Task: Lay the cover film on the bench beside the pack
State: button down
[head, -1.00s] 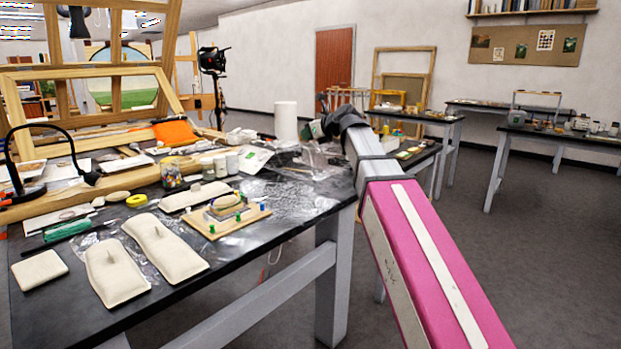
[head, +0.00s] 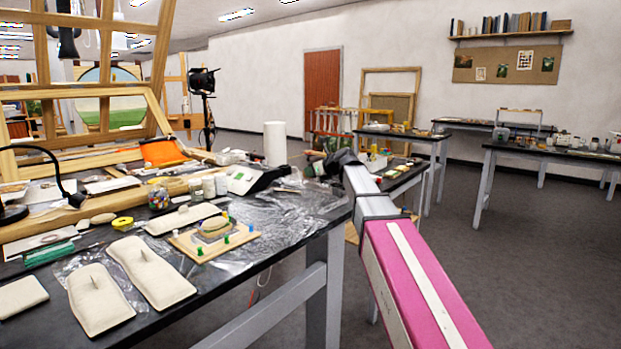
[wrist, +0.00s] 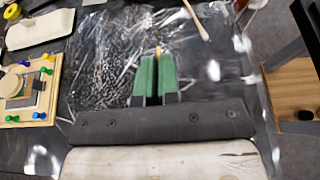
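The cover film (head: 300,203) is a clear, crinkled, shiny sheet at the right end of the black bench. It also spreads beneath my gripper in the wrist view (wrist: 110,65). My gripper (wrist: 157,60) has its two green fingers almost together, with the film around their tips. They look shut on the film, though the pinch itself is hard to see. The pack (head: 212,228), a small layered stack on a wooden board with coloured pins, sits left of the film. It shows at the left edge of the wrist view (wrist: 20,88). In the head view my gripper's fingers are hidden.
A cotton swab (wrist: 195,18) lies just beyond the fingers. Pale padded weights (head: 150,272) lie at the bench's front left. The bench's right edge is close to my gripper.

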aim_at(310, 179)
jog(key=shift+f, duration=1)
jog(key=shift+f, duration=0.5)
jog(key=c, duration=1.3)
grip_release()
jog(key=shift+c, duration=0.2)
jog(key=shift+r, duration=0.45)
jog(key=v, duration=1.2)
jog(key=shift+r, duration=0.2)
